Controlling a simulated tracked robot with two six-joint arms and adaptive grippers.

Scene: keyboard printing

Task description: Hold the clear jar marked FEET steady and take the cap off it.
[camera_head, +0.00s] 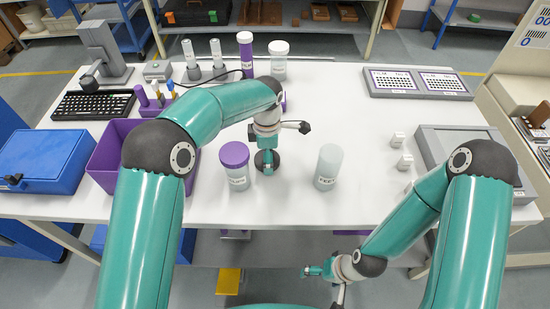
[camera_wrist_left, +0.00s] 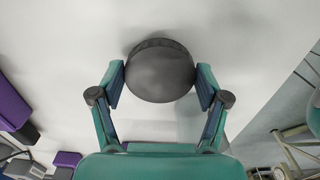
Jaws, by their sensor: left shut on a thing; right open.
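A pale translucent jar (camera_head: 328,168) stands upright at the table's front middle; its small label seems to read FEET. A jar with a purple cap (camera_head: 234,154) stands to its left, its label too small to read surely. My left gripper (camera_head: 267,160) is between the two jars, low over the table. It is shut on a dark grey rounded thing (camera_wrist_left: 160,72), which fills the space between its fingers in the left wrist view. My right gripper (camera_head: 322,284) is open and empty, in front of the table's front edge, away from the jars.
A purple bin (camera_head: 112,152) and a blue case (camera_head: 42,160) lie at the left. Two small white blocks (camera_head: 398,139) and a grey tray (camera_head: 455,136) are at the right. The table's middle right is clear.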

